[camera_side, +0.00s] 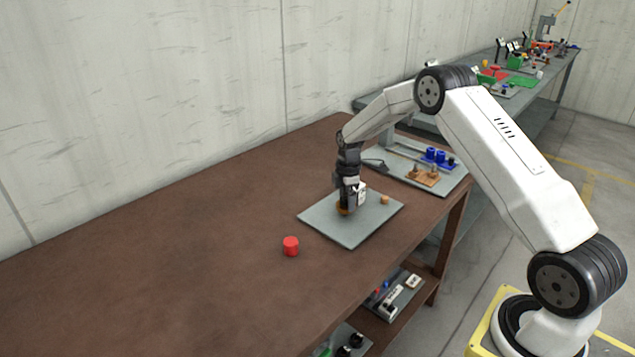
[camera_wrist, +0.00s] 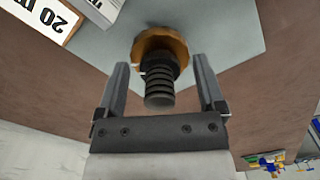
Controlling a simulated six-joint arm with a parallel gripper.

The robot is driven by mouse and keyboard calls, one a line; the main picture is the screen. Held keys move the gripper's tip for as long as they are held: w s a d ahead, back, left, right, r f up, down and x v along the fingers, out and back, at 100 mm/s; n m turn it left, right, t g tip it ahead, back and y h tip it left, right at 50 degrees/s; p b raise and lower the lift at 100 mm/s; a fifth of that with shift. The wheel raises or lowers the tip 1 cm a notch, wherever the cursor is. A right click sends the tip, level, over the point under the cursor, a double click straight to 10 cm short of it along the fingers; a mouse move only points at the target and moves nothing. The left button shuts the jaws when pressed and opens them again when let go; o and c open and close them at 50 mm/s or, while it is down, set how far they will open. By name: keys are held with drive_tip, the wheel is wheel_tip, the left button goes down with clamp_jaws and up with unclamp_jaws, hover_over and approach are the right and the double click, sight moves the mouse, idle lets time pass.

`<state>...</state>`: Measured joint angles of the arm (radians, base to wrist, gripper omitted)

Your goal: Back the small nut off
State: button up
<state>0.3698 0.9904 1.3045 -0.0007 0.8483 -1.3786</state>
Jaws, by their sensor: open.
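A brass-orange nut-like part (camera_wrist: 148,44) with a dark threaded screw (camera_wrist: 160,88) stands on the grey plate (camera_wrist: 225,22). The screw points toward the wrist camera. My gripper (camera_wrist: 161,70) is open, with one finger on each side of the screw and a gap on both sides. In the side view my gripper (camera_side: 346,204) points down over the plate (camera_side: 345,233), and the brass part (camera_side: 342,210) shows just under it. A smaller brass piece (camera_side: 385,200) sits farther right on the plate. I cannot tell which brass part is the small nut.
A red cylinder (camera_side: 291,246) stands on the brown table (camera_side: 180,250) left of the plate. A second board (camera_side: 400,170) with blue and brass parts lies behind. The table's left side is clear.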

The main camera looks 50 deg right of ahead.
drive_tip(key=shift+r, duration=3.85)
drive_tip(key=shift+a, duration=0.1)
drive_tip(key=shift+s+a+r, duration=0.1)
drive_tip(key=shift+s+a, duration=0.05)
drive_tip(key=shift+a, duration=0.1)
drive_tip(key=s+a+r+m+t, duration=0.2)
drive_tip(key=s+a+m, duration=0.9)
drive_tip(key=s+a, duration=0.8)
drive_tip(key=s, duration=0.4)
drive_tip(key=shift+s+a+r+m+t, duration=0.2)
drive_tip(key=shift+s+r+m+t, duration=0.05)
drive_tip(key=shift+r+m+t, duration=0.1)
